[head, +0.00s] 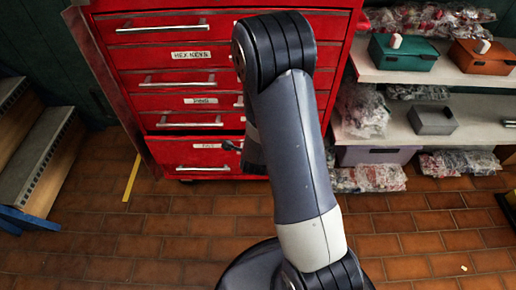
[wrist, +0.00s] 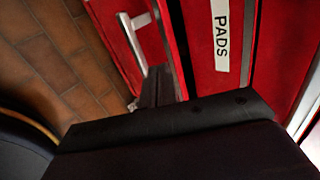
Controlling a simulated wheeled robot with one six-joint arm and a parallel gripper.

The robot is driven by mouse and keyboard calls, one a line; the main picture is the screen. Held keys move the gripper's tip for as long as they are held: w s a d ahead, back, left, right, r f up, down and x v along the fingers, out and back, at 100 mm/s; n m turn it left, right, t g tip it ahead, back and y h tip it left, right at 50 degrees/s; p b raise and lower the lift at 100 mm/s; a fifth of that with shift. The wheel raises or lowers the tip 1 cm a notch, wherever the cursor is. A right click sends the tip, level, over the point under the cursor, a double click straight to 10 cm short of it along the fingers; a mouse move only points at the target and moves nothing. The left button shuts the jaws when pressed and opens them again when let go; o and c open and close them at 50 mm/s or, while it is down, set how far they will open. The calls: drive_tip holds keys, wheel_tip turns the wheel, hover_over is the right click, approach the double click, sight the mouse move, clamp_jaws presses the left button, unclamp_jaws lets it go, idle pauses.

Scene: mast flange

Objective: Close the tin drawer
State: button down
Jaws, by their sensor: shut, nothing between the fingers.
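The red tool cabinet (head: 135,55) stands ahead, with a stack of handled drawers. No label that I can read says tin; a drawer label (head: 203,100) below the HEX KEYS one is too small to read. The lowest visible drawer (head: 170,155) has a silver handle (head: 200,168), and I cannot tell surely how far it stands out. My gripper (head: 230,145) is shut and empty in front of the low drawers, partly hidden by my arm. In the wrist view its dark fingers (wrist: 158,80) are near a red handled front (wrist: 112,25) and a panel labelled PADS (wrist: 222,35).
Shelves (head: 400,120) at the right hold boxes and bagged parts. Wooden steps (head: 35,150) stand at the left. The brick-tiled floor (head: 150,230) is clear in front of the cabinet, with a yellow strip (head: 131,178) at left.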

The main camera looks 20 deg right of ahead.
drive_tip(key=b+x, duration=0.1)
drive_tip(key=x, duration=0.5)
drive_tip(key=shift+w+f, duration=0.15)
drive_tip(key=w, duration=0.2)
drive_tip(key=w+d, duration=0.1)
drive_tip(key=w, duration=0.1)
drive_tip(key=shift+d, duration=0.15)
drive_tip(key=shift+w+b, duration=0.25)
drive_tip(key=shift+b, duration=0.05)
drive_tip(key=shift+d, duration=0.1)
drive_tip(key=shift+r, duration=0.25)
